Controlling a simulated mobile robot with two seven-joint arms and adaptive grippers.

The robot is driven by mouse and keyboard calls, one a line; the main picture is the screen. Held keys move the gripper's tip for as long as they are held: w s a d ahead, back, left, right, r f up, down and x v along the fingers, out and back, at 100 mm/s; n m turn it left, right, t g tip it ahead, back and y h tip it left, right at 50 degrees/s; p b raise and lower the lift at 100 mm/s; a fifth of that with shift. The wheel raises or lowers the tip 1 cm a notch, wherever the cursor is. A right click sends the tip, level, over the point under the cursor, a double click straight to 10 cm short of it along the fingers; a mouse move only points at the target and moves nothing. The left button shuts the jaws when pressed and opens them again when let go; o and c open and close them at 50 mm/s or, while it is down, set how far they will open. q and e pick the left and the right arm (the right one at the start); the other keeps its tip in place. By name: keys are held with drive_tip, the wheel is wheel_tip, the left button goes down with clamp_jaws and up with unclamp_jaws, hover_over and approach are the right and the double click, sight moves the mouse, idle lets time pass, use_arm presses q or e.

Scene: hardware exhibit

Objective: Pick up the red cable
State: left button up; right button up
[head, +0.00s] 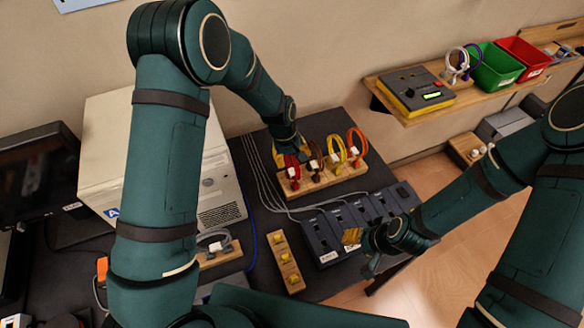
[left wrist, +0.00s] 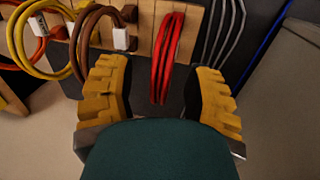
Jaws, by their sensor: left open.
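The red cable (left wrist: 168,50) is a coiled loop on the wooden rack in the left wrist view. It hangs down between and just beyond the fingertips of my left gripper (left wrist: 159,82), which is open with yellow padded fingers on either side and nothing between the pads visibly gripped. In the head view the red cable (head: 294,177) is at the left end of the rack, partly hidden by my left gripper (head: 288,154) above it. My right gripper (head: 358,249) is low at the right, and its jaw opening is unclear.
The wooden rack (head: 322,181) also holds a brown cable (head: 316,157), a yellow cable (head: 336,150) and an orange cable (head: 357,145). A row of dark devices (head: 345,222) stands in front. A beige computer case (head: 218,178) is to the left. Grey cables run beside the rack.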

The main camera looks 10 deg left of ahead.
use_arm(q)
clamp_jaws()
idle(0.3)
